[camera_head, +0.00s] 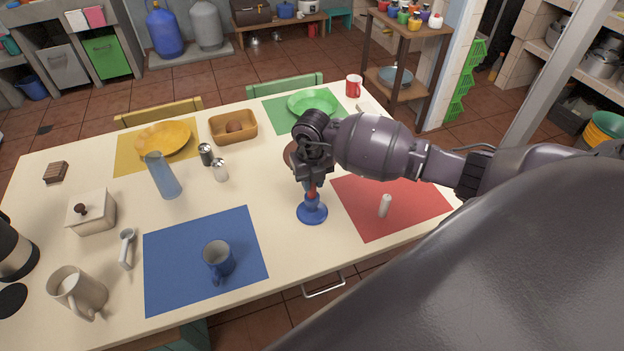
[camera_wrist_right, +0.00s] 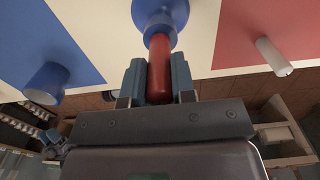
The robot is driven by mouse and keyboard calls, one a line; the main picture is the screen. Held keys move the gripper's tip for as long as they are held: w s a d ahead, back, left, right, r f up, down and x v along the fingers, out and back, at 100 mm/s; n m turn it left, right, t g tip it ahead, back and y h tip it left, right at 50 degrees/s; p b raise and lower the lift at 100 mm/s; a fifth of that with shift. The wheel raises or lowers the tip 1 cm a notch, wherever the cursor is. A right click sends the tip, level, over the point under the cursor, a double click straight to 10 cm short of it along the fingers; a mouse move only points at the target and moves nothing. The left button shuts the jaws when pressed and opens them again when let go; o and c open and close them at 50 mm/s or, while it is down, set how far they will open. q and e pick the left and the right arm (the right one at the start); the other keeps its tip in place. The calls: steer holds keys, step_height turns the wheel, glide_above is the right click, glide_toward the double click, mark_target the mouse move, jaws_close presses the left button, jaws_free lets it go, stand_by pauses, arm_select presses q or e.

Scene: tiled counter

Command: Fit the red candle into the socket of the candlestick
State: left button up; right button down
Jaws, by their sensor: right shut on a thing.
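The blue candlestick (camera_head: 312,213) stands upright on the table between the blue and red mats. My right gripper (camera_head: 311,181) is directly above it, pointing down. It is shut on the red candle (camera_head: 312,189), and only a small part of the candle shows in the head view. In the right wrist view the red candle (camera_wrist_right: 160,68) lies between the two fingers (camera_wrist_right: 158,82). Its far end meets the socket rim of the blue candlestick (camera_wrist_right: 160,14). I cannot tell how deep the candle sits in the socket. My left gripper is out of view.
A white candle (camera_head: 385,206) stands on the red mat (camera_head: 405,222) to the right. A blue mug (camera_head: 219,260) is on the blue mat (camera_head: 170,285) at front left. A brown round thing (camera_head: 292,155) is partly hidden behind my gripper. The table around the candlestick base is clear.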

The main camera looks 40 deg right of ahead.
steer(key=shift+f+b, duration=0.55)
steer(key=shift+f, duration=0.6)
stand_by(2.3)
steer(key=c, duration=0.9)
jaws_free()
steer(key=shift+o, duration=0.2)
step_height(320, 180, up, 11)
steer(key=shift+f, duration=0.1)
